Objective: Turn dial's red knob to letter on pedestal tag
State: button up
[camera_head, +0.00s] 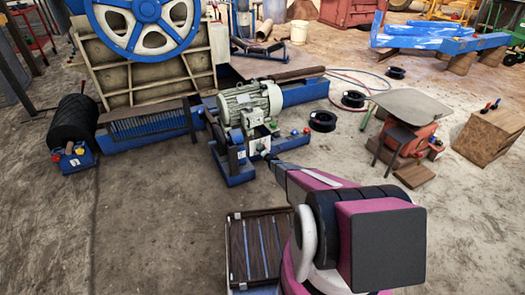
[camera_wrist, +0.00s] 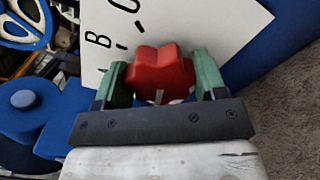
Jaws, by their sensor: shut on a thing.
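The red knob (camera_wrist: 158,78) is star-shaped and sits on a white dial plate (camera_wrist: 215,28) in the wrist view. The letter B and part of a round letter, with short black tick marks, show on the plate left of the knob. Other letters are hidden or out of frame. My gripper (camera_wrist: 160,72) has a green finger on each side of the knob and is shut on it. In the head view my gripper (camera_head: 272,163) reaches the blue stand beside the motor; the knob is too small or hidden there. I cannot make out a pedestal tag with a readable letter.
A grey-green motor (camera_head: 252,98) stands on a blue base just behind my gripper. A slatted blue-edged platform (camera_head: 256,248) is at the front, left of my arm. Black cable reels (camera_head: 322,121) and a red machine (camera_head: 407,140) stand to the right.

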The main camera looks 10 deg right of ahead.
jog(key=shift+m, duration=0.4)
jog(key=m, duration=0.7)
jog(key=shift+f, duration=0.15)
jog(key=m, duration=0.8)
jog(key=shift+f+m, duration=0.15)
jog(key=shift+m, duration=0.15)
jog(key=m, duration=1.3)
jog(key=shift+s+a, duration=0.1)
jog(key=shift+a, duration=0.1)
